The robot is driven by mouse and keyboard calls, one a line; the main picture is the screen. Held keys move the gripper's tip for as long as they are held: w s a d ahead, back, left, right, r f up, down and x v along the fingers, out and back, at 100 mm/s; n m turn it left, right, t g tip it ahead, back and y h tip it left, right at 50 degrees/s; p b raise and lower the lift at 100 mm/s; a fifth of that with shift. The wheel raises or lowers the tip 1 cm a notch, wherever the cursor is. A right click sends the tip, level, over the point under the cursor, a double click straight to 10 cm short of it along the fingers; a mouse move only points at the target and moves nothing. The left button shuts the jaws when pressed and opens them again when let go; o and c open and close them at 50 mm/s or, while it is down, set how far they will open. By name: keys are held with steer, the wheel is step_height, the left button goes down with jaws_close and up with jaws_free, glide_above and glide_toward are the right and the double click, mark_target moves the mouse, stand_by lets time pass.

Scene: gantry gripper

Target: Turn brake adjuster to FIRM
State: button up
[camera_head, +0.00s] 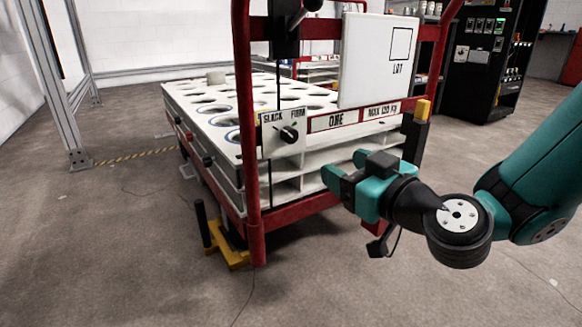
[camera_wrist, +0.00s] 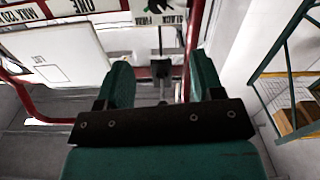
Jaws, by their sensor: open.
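The brake adjuster is a small black knob (camera_head: 289,133) on a pale plate (camera_head: 271,144) marked SLACK at left and FIRM at right, at the front of the red-framed cart. I cannot tell for certain which mark the knob points to. In the wrist view the plate (camera_wrist: 172,19) is upside down at the top edge, with the dark knob (camera_wrist: 156,5) partly cut off. My gripper (camera_head: 343,168) has teal fingers and is to the right of and below the knob, apart from it. In the wrist view its fingers (camera_wrist: 161,75) are open with nothing held between them.
The cart's red frame (camera_head: 247,110) has an upright post left of the plate. A white LOT board (camera_head: 370,75) stands above right, over a ONE label (camera_head: 335,121). A yellow-topped black post (camera_head: 420,112) rises near my arm. Open floor lies in front of the cart.

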mark_target(293, 138)
steer(key=p+x, duration=0.6)
steer(key=x, duration=0.2)
steer(key=p+x, duration=0.7)
steer(key=shift+w+a+f, duration=0.1)
steer(key=shift+w+f, duration=0.1)
steer(key=shift+w, duration=0.2)
steer(key=shift+p+x, duration=0.3)
steer(key=shift+x, duration=0.5)
steer(key=shift+f, duration=0.1)
steer(key=c, duration=0.9)
